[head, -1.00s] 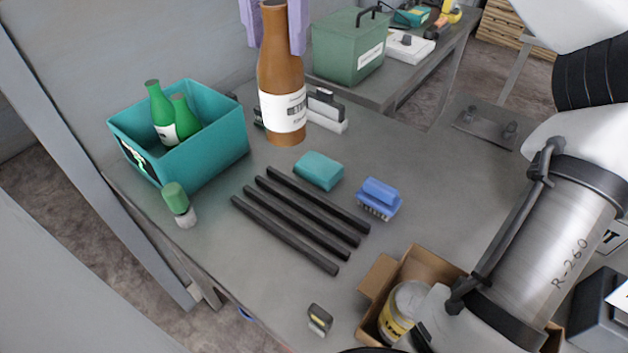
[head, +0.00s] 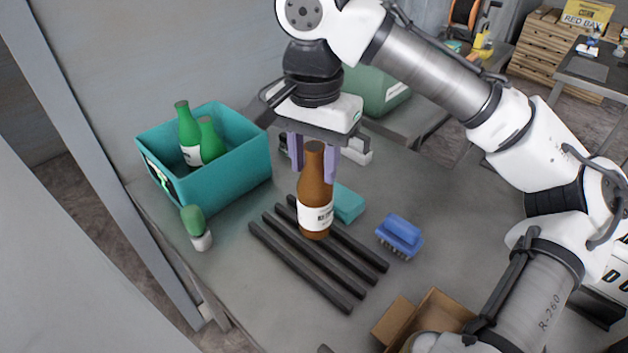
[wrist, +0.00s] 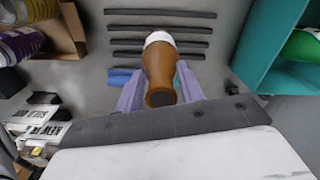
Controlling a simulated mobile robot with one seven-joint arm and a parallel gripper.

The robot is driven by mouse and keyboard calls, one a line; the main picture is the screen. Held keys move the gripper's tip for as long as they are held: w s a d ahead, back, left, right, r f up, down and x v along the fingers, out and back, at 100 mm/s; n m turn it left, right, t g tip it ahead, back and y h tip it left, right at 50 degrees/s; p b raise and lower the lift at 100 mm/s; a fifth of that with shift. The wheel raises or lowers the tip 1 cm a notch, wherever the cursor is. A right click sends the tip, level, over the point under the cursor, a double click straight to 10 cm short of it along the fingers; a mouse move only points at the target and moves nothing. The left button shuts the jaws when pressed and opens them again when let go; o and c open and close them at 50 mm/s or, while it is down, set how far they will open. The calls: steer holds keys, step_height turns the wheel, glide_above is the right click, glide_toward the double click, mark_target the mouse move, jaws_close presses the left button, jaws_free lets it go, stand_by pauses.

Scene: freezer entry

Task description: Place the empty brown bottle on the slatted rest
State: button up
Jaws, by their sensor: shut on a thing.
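The brown bottle (head: 315,190) with a white label is upright in my gripper (head: 314,160), which is shut on its neck. In the head view its base overlaps the far part of the slatted rest (head: 300,262), several dark parallel bars on the grey table. I cannot tell whether the base touches the bars. In the wrist view the bottle (wrist: 160,70) is seen from its neck end between the lilac fingers, with bars (wrist: 160,14) beyond it.
A teal crate (head: 225,188) holding green bottles stands left of the rest. A green-capped small bottle (head: 196,228) stands near the table edge. A teal block (head: 347,204) and a blue brush (head: 400,236) lie right of the rest. An open cardboard box (head: 440,312) is at the front right.

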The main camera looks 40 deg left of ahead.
mark_target(314, 183)
steer(key=shift+f, duration=2.35)
steer(key=o, duration=1.2)
steer(key=shift+r, duration=0.1)
step_height(314, 183, up, 12)
steer(key=shift+f, duration=0.1)
